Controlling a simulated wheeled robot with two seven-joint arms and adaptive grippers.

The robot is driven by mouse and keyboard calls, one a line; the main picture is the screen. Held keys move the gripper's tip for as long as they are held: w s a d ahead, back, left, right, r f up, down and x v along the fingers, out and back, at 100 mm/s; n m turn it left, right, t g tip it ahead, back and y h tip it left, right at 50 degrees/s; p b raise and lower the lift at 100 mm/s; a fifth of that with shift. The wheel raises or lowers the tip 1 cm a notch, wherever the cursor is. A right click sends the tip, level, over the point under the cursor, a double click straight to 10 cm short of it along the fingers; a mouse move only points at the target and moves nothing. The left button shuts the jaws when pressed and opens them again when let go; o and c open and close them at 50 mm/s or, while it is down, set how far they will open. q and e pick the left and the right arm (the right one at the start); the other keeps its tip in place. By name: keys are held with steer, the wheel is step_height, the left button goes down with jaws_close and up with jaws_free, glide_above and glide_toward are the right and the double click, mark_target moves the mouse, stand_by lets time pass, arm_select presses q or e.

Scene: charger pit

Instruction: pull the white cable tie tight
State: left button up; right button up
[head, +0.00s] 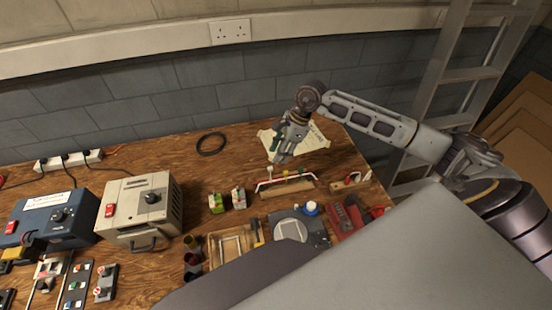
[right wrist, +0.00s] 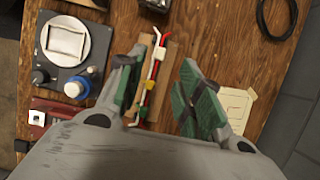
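A wooden board (head: 288,191) carries a red and a white cable with coloured ties standing up along them. The white cable tie (head: 270,171) is at the board's left end; in the right wrist view it shows as a small white piece (right wrist: 160,54) near the upper end of the cables. Yellow and green ties follow along the bundle. How tight the white tie is I cannot tell. My right gripper (head: 281,157) is behind the board, above a paper sheet, pointing down. In the right wrist view its green-padded fingers (right wrist: 162,85) are apart with nothing gripped. My left gripper is not in view.
A scale-like device (head: 290,231) and a red tray (head: 346,220) stand in front of the board. Two small boxes (head: 227,200) are to its left. A black ring (head: 211,143) and a paper sheet (head: 314,139) lie behind. Bare wood lies between.

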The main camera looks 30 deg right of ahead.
steer(key=shift+v, duration=2.6)
steer(key=shift+s, duration=0.1)
